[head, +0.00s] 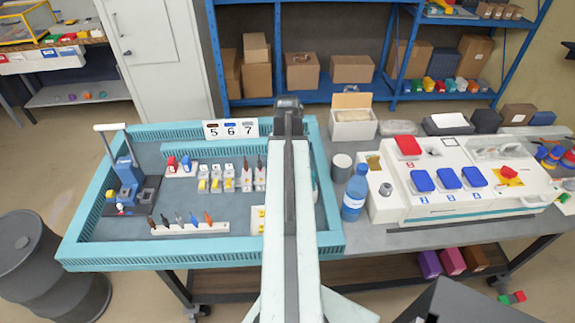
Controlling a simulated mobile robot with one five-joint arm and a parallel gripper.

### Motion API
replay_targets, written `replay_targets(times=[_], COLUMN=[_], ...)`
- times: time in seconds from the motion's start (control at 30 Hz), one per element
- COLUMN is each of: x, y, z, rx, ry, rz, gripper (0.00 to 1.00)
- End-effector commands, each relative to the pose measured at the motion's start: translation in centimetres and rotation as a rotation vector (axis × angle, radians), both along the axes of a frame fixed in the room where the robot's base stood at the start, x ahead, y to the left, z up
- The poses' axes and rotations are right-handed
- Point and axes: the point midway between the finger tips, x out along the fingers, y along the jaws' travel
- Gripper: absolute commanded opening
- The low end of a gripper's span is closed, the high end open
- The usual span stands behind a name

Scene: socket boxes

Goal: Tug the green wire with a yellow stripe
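My arm reaches away from the camera over the work surface. My gripper (289,104) is a small dark shape at its far end, near the back edge of the teal-walled tray (180,263). Its fingers are too small to tell open from shut, and I see nothing held. I cannot make out a green wire with a yellow stripe. In the tray, small white modules with yellow parts (216,184) stand in a row, beside a white block with red and blue parts (180,164). My arm hides part of the tray's right side.
A blue hand press (127,180) stands at the tray's left. A white rack (190,229) holds several coloured tools at the front. A water bottle (355,193), a grey can (341,168) and a white box with blue covers (455,200) stand right of the tray.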

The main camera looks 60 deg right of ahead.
Motion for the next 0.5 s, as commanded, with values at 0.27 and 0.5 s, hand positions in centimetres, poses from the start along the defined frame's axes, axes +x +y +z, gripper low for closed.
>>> replay_targets(times=[0.27, 0.5], x=[0.05, 0.07], y=[0.03, 0.05], z=[0.04, 0.09], rx=[0.000, 0.001], ry=[0.000, -0.001], rz=[0.001, 0.001], gripper=[0.00, 0.00])
